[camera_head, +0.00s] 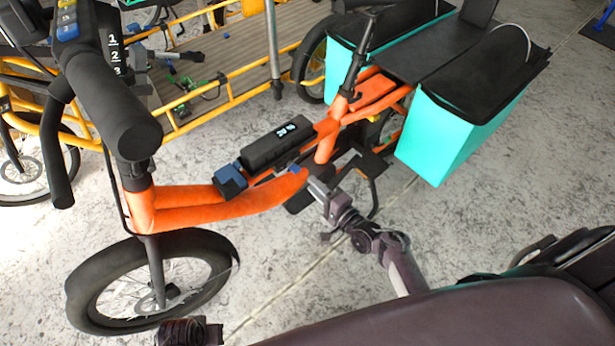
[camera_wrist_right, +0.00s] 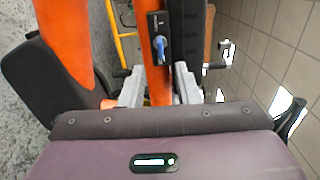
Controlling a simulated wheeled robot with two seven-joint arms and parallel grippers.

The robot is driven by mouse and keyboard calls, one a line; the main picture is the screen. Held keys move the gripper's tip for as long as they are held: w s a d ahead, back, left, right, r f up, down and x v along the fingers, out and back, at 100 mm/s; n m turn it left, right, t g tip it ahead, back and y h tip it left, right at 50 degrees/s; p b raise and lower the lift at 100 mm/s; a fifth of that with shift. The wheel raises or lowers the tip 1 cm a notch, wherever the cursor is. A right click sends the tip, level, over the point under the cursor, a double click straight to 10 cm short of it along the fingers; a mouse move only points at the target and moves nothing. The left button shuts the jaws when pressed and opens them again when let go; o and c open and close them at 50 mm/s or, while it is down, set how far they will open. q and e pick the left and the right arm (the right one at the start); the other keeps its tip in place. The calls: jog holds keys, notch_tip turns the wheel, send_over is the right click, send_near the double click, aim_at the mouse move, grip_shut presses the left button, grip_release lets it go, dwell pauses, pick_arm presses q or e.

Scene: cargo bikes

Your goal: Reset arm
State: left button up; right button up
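My right gripper (camera_head: 316,188) is at the middle of the head view, close to the lower orange tube of the bike (camera_head: 215,205). In the right wrist view its two pale fingers (camera_wrist_right: 158,87) stand apart. An orange tube and a black lock piece with a blue key (camera_wrist_right: 160,45) show between and beyond them. I see nothing held, and cannot tell whether the fingers touch the bike.
A black battery (camera_head: 277,145) and a blue part (camera_head: 229,180) sit on the orange frame. Turquoise panniers (camera_head: 455,130) hang at the rear. A yellow cargo bike (camera_head: 215,75) stands behind. Concrete floor (camera_head: 520,200) is open at right.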

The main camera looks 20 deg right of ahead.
pick_arm(q)
jog(key=shift+f, duration=0.2)
pick_arm(e)
jog(key=shift+s+d, duration=0.1)
jog(key=shift+s, duration=0.2)
